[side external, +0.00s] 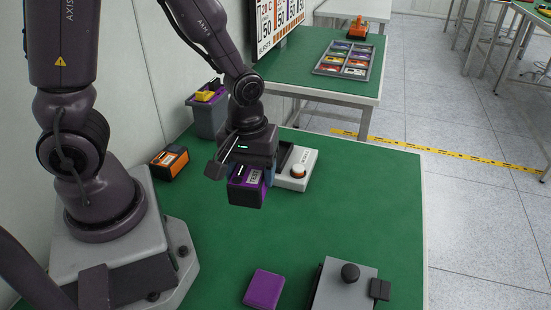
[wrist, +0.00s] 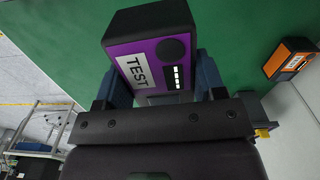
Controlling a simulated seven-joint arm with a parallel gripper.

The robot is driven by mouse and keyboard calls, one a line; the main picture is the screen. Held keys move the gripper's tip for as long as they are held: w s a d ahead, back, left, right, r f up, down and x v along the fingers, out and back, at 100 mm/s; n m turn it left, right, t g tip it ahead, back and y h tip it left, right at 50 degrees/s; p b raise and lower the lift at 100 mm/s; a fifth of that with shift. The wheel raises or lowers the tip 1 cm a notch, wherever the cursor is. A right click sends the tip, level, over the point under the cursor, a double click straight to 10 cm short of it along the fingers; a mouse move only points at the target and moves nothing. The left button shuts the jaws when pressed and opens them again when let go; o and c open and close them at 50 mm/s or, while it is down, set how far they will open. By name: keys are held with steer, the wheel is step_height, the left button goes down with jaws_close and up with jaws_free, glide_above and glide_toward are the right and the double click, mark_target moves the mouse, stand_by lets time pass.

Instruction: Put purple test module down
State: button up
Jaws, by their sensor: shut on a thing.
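The purple test module (side external: 246,189) has black ends, and in the wrist view (wrist: 150,58) its face shows a white TEST label, a dark round spot and a row of white bars. My gripper (side external: 247,172) is shut on it, with a finger on each side in the wrist view (wrist: 160,85). In the side view the module hangs below my gripper, over the green table (side external: 340,215). I cannot tell for certain whether its underside touches the table.
An orange and black module (side external: 170,162) stands left, near a grey bin (side external: 208,115) with things inside. A purple block (side external: 264,289) and a grey box with a black knob (side external: 343,287) are in front. The table's middle right is clear.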

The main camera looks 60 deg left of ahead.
steer(key=w+a+r+n, duration=0.1)
steer(key=a+n, duration=0.1)
steer(key=a, duration=0.4)
steer(key=m, duration=0.3)
glide_above(288, 154)
steer(key=s+a, duration=0.2)
steer(key=s, duration=0.1)
steer(key=f, duration=0.7)
steer(key=shift+a, duration=0.2)
steer(key=shift+w+f, duration=0.1)
steer(key=shift+f, duration=1.7)
steer(key=shift+f, duration=0.1)
steer(key=o, duration=1)
steer(key=shift+o, duration=0.2)
